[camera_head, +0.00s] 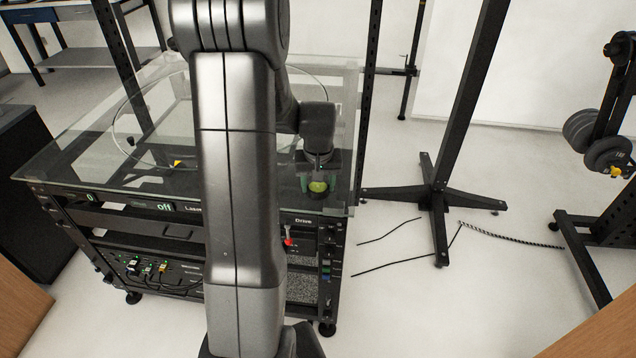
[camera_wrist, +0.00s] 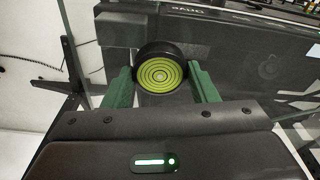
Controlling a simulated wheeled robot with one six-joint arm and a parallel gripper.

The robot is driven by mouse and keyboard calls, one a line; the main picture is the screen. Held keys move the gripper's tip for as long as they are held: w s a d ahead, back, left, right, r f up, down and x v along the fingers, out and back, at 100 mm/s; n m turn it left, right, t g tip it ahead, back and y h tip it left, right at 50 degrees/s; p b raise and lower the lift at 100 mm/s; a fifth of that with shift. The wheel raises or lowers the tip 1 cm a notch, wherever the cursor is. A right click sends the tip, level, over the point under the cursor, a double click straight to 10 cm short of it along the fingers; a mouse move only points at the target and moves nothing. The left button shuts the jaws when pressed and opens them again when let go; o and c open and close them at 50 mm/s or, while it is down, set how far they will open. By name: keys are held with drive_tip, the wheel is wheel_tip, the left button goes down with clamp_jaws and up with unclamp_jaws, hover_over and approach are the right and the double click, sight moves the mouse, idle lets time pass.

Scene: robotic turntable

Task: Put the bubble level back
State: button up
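The bubble level (camera_head: 317,187) is a small round black puck with a yellow-green face. In the wrist view the bubble level (camera_wrist: 160,73) shows concentric rings and sits between the green fingertips. My gripper (camera_head: 319,181) points down over the right front part of the glass-topped turntable cart (camera_head: 100,160). In the wrist view my gripper (camera_wrist: 161,78) has one finger against each side of the level and looks shut on it. I cannot tell whether the level touches the glass. My arm hides part of the glass top.
Below the glass is a panel marked Drive (camera_head: 303,222) with a red-tipped lever (camera_head: 288,242). A faint round spot (camera_wrist: 268,65) shows on the dark surface beside the level. A black stand (camera_head: 436,190) and loose cables (camera_head: 400,262) lie right of the cart.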

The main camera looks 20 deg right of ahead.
sight(318, 185)
drive_tip(key=o, duration=0.3)
drive_tip(key=shift+o, duration=0.2)
drive_tip(key=shift+r, duration=0.1)
wheel_tip(318, 185, up, 12)
drive_tip(key=s, duration=0.1)
drive_tip(key=shift+s+a, duration=0.2)
drive_tip(key=shift+a, duration=0.05)
drive_tip(key=f, duration=0.4)
drive_tip(key=w+f, duration=0.1)
drive_tip(key=f, duration=0.7)
drive_tip(key=shift+w+d+f, duration=0.1)
drive_tip(key=shift+w+d, duration=0.05)
drive_tip(key=shift+d, duration=0.1)
drive_tip(key=shift+r, duration=1.95)
